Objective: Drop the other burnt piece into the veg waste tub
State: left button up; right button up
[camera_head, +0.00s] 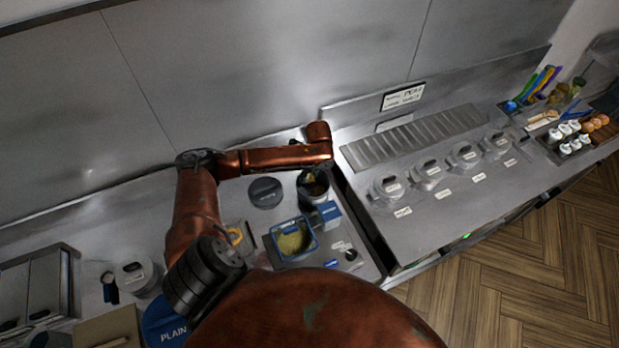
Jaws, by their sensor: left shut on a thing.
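My left arm reaches across from the left, and its wrist ends over the back of the worktop. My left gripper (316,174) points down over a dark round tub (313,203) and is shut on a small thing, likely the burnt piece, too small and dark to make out. The gripper's fingers are at the tub's mouth; I cannot tell whether they are inside its rim. I cannot read a label on this tub, so I cannot tell whether it is the veg waste tub. My right gripper is not in view.
A dark round lid (265,193) lies left of the tub. Several lidded pots (429,174) sit in the right counter. A steel wall rises close behind.

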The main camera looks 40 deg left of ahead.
aim_at(313, 181)
pick_arm(q)
jog(key=shift+f, duration=0.3)
jog(key=o, duration=0.9)
jog(key=shift+o, duration=0.2)
notch_tip(313, 181, up, 12)
jog(key=d, duration=0.1)
jog(key=shift+d, duration=0.4)
